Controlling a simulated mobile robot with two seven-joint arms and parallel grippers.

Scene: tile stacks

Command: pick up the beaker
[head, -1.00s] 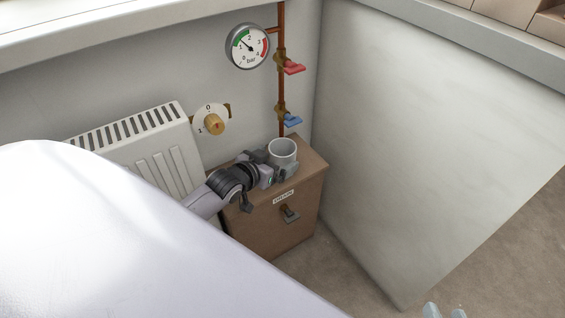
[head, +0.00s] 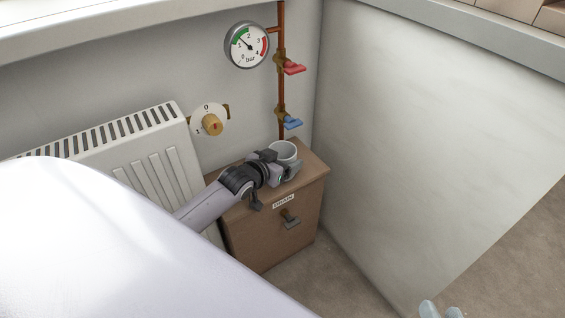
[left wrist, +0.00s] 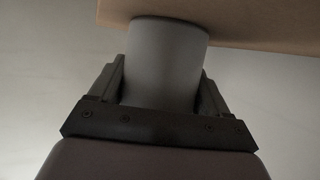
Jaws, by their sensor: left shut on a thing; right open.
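The beaker (head: 288,149) is a light grey, open-topped cylinder at the back of a brown cabinet top (head: 312,160). My left gripper (head: 277,163) reaches it from the lower left and is shut on its side. In the left wrist view the beaker (left wrist: 165,65) sits between the two dark fingers, with the brown surface (left wrist: 255,25) behind its far end. I cannot tell whether its base touches the cabinet.
A white radiator (head: 150,160) stands left of the cabinet. Behind are a brass knob (head: 212,125), a pressure gauge (head: 246,45) and a copper pipe with red (head: 293,67) and blue (head: 292,123) valve handles. A pale wall (head: 430,140) stands close on the right.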

